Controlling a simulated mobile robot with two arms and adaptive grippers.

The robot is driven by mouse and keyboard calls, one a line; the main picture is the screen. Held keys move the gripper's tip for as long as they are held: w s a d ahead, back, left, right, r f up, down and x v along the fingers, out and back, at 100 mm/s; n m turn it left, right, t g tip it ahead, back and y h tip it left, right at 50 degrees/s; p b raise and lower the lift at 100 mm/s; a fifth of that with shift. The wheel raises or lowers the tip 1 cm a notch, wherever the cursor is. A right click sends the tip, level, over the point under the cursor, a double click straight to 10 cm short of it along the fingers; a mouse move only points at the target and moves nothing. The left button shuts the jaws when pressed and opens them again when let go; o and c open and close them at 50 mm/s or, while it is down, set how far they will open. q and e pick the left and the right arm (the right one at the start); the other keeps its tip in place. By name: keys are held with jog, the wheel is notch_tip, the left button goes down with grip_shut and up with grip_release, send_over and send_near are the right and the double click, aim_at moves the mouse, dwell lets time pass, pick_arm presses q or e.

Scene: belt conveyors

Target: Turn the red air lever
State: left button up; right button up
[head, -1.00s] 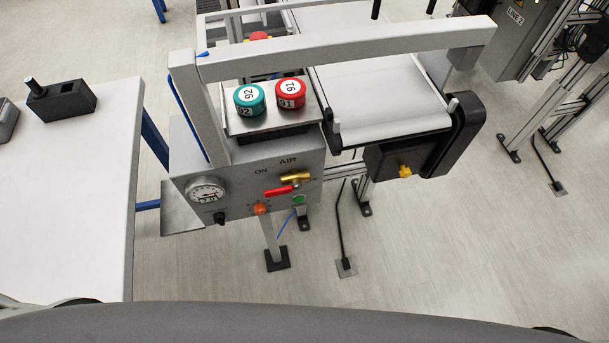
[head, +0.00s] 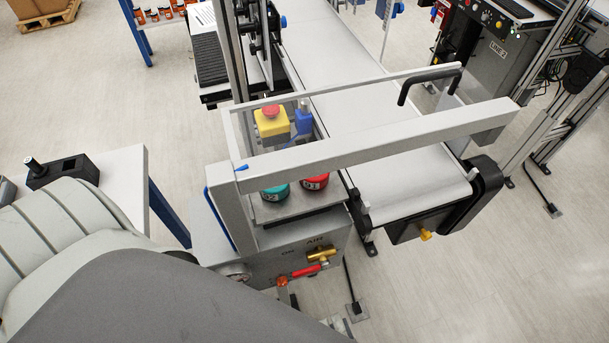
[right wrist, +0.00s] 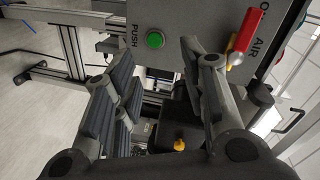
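The red air lever (head: 306,271) sits below the brass valve (head: 322,254) on the grey panel's front, under the word AIR. It points to the left, towards the word ON. It also shows upper right in the right wrist view (right wrist: 243,32). My right gripper (right wrist: 155,62) is open, with nothing between its fingers. Its right-hand finger is beside the lever and to the left of it in that view; I cannot tell the depth between them. In the head view only small parts of that gripper show below the panel, past my grey arm. My left gripper is out of view.
A grey frame bar (head: 380,142) overhangs the panel box. Teal (head: 275,193) and red (head: 315,181) round pieces sit on its top. A green PUSH button (right wrist: 155,39) is left of the lever in the wrist view. A conveyor (head: 405,185) stands right of the box.

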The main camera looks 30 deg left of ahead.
aim_at(302, 275)
jog(key=s+a+r+m+t+y, duration=0.1)
jog(key=s+a+r+m+y, duration=0.2)
jog(key=r, duration=0.6)
jog(key=shift+m+h, duration=0.3)
jog(key=shift+h, duration=0.3)
jog(key=p+x, duration=0.1)
jog(key=x, duration=0.2)
jog(key=p+x, duration=0.1)
jog(key=x, duration=0.1)
jog(key=p+x, duration=0.1)
jog(key=x, duration=0.2)
jog(key=shift+w+a+r, duration=0.1)
jog(key=shift+w+r, duration=0.25)
jog(key=shift+r, duration=0.05)
jog(key=shift+w+a+p, duration=0.2)
jog(key=shift+a+p, duration=0.1)
grip_shut()
jog(key=shift+f, duration=0.1)
